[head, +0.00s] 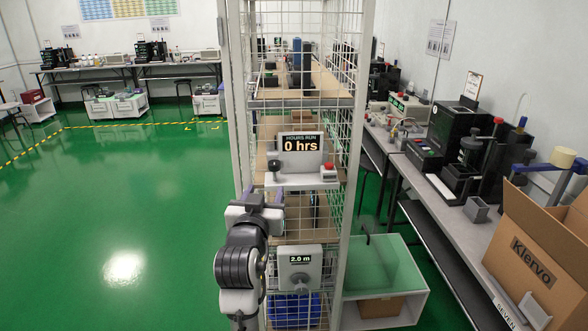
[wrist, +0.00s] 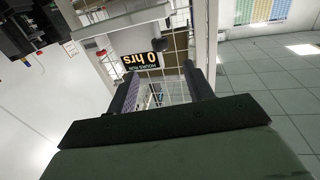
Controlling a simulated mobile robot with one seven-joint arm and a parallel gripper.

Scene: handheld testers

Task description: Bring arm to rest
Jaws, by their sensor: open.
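My gripper (head: 263,193) is in front of the wire-mesh rack (head: 347,110), at the lower left of the hours display (head: 301,144). Its two fingers are apart, and I see nothing held between them. In the wrist view my gripper (wrist: 160,82) shows both dark fingers spread. My arm is bent and raised in front of the rack. I cannot tell whether a fingertip touches the mesh.
A grey unit reading "2.0 m" (head: 299,262) with a knob is low on the rack, close to my arm. A red button (head: 328,168) sits beside the hours display. A cardboard box (head: 540,250) stands at right. Green floor (head: 110,220) at left is open.

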